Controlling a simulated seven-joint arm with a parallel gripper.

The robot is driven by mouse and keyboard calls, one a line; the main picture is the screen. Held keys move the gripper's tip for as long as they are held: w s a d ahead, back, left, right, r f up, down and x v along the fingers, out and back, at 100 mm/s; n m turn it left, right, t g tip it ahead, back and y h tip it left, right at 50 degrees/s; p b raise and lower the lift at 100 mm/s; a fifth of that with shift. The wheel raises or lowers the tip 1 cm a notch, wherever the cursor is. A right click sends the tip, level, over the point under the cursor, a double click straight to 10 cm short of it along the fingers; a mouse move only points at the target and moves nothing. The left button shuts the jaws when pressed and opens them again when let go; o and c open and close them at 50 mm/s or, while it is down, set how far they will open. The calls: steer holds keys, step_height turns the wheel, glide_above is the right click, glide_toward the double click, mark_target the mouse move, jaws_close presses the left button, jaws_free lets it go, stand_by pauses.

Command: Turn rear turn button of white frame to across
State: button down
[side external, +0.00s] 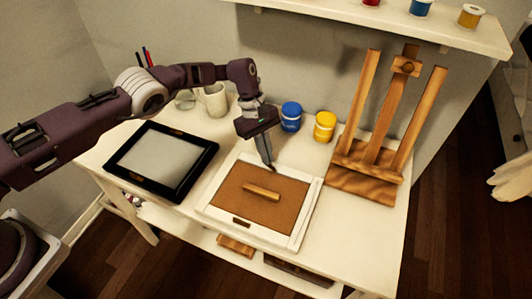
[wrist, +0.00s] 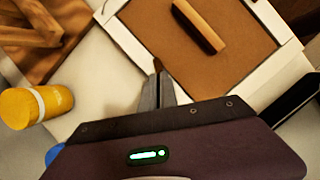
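The white frame (side external: 210,203) lies flat on the white table with a brown backing board (side external: 232,190) in it. A wooden bar (side external: 261,191) sits across the board's middle; it also shows in the wrist view (wrist: 198,27). My gripper (side external: 270,166) points down at the middle of the frame's rear rim, its fingertips low at the rim's inner edge. In the wrist view my gripper's fingers (wrist: 157,72) are close together. A dark brassy piece (side external: 242,222) sits on the front rim.
A black frame (side external: 126,175) lies to the left. A blue jar (side external: 291,117) and a yellow jar (side external: 325,126) stand behind the white frame. A wooden easel (side external: 360,185) stands at the right, a white mug (side external: 215,100) at the back left. The table's front right is clear.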

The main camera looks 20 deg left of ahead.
steer(key=c, duration=1.6)
jaws_free()
steer(key=shift+c, duration=0.2)
steer(key=v, duration=0.7)
